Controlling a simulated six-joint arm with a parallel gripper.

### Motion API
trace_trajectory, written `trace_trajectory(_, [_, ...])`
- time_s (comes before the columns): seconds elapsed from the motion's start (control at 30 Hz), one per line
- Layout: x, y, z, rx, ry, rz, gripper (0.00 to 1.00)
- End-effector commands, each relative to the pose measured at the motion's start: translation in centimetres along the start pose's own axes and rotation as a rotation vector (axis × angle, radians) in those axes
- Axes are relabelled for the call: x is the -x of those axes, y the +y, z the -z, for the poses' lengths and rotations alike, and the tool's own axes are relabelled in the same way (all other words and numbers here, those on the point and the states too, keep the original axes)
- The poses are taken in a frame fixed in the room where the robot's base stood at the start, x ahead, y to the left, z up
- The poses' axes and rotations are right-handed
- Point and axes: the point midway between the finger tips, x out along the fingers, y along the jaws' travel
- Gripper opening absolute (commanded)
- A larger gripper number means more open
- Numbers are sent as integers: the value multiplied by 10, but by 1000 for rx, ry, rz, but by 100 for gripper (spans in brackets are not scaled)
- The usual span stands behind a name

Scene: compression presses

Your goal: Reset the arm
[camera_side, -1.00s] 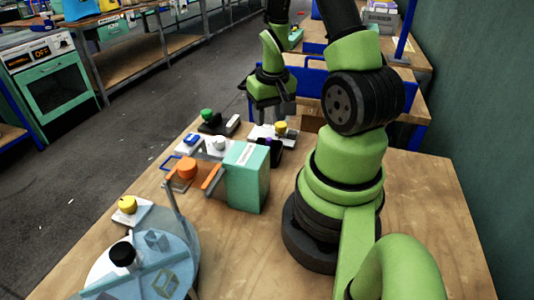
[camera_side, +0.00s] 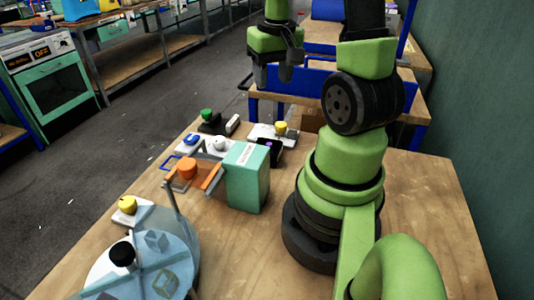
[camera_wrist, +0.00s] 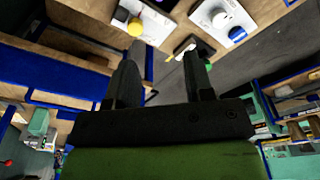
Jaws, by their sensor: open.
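My gripper (camera_side: 274,72) is raised above the far edge of the wooden table (camera_side: 400,200) in the side view. Its fingers are apart with nothing between them. In the wrist view my gripper (camera_wrist: 157,85) also shows open and empty, with the fingers pointing toward the table edge at the top. The green press block (camera_side: 246,177) stands on the table, well below and nearer the side camera than my gripper.
Near the block are an orange knob (camera_side: 187,167), a white knob (camera_side: 219,143), a green knob (camera_side: 207,115) and a yellow knob (camera_side: 280,128). A clear round tray (camera_side: 105,285) stands front left. A blue-edged bench (camera_side: 345,80) lies behind. The air around my gripper looks free.

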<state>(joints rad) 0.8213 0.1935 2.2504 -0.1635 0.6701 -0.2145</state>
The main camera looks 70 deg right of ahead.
Motion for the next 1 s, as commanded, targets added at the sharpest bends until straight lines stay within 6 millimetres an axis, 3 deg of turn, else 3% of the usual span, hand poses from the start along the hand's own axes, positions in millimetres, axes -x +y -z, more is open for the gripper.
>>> trace_trajectory(0.4, [2, -2, 0, 5, 6, 2, 48])
trace_trajectory(0.57, [28, -32, -7, 59, 77, 37, 48])
trace_trajectory(0.67, [56, -65, -24, 125, 155, 99, 48])
trace_trajectory(0.8, [94, -104, -64, 226, 251, 233, 48])
trace_trajectory(1.0, [126, -126, -121, 339, 312, 423, 48])
